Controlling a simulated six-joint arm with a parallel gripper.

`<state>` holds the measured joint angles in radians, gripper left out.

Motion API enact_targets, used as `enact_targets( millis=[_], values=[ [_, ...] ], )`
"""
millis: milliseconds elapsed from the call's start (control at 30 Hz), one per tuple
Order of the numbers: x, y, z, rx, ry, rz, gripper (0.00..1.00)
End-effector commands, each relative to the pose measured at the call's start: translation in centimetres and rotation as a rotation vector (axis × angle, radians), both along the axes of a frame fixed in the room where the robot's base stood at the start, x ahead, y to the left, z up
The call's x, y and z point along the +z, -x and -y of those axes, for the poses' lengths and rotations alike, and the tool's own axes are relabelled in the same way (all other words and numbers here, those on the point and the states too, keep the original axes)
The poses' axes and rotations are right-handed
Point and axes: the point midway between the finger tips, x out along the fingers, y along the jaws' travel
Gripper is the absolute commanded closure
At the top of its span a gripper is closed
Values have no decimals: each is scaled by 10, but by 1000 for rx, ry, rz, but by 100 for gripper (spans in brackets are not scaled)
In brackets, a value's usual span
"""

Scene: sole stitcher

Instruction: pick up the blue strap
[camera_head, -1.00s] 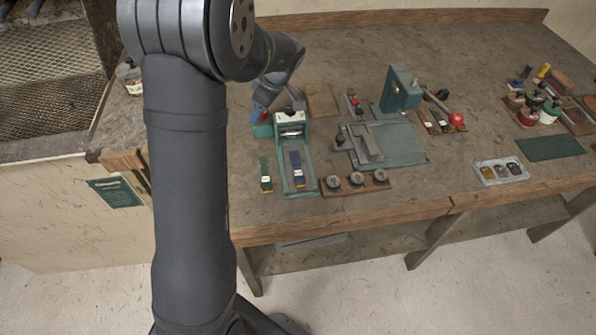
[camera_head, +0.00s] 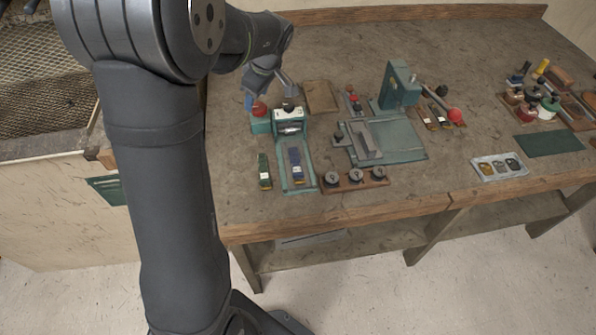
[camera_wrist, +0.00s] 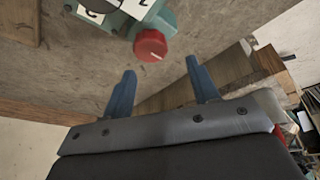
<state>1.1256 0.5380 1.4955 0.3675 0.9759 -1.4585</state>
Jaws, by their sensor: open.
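The blue strap (camera_head: 296,163), dark blue with a pale label, lies on the long teal bed of the small machine (camera_head: 289,125). It does not show in the wrist view. My gripper (camera_head: 262,104) is at the machine's back left, above the bench and clear of the strap. In the wrist view, the two blue fingers of my gripper (camera_wrist: 162,72) are spread apart with nothing between them. The machine's red knob (camera_wrist: 150,45) shows just beyond the fingertips.
A green strap (camera_head: 264,171) lies left of the teal bed. A wooden block with round dark weights (camera_head: 355,178) stands to its right. A larger teal press (camera_head: 397,88) with a red-ended lever stands further right. The bench front left is clear.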

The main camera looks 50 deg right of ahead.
Motion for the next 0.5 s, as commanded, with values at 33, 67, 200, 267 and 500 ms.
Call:
enact_targets(
  millis=[33,67,200,267,500],
  values=[
    [15,9,-4,-32,18,-2,45],
    [22,14,-7,-53,26,-5,45],
    [53,37,-20,-151,63,-17,45],
    [63,54,-26,-206,69,-18,45],
    [76,163,-62,-544,15,20,45]
  ],
)
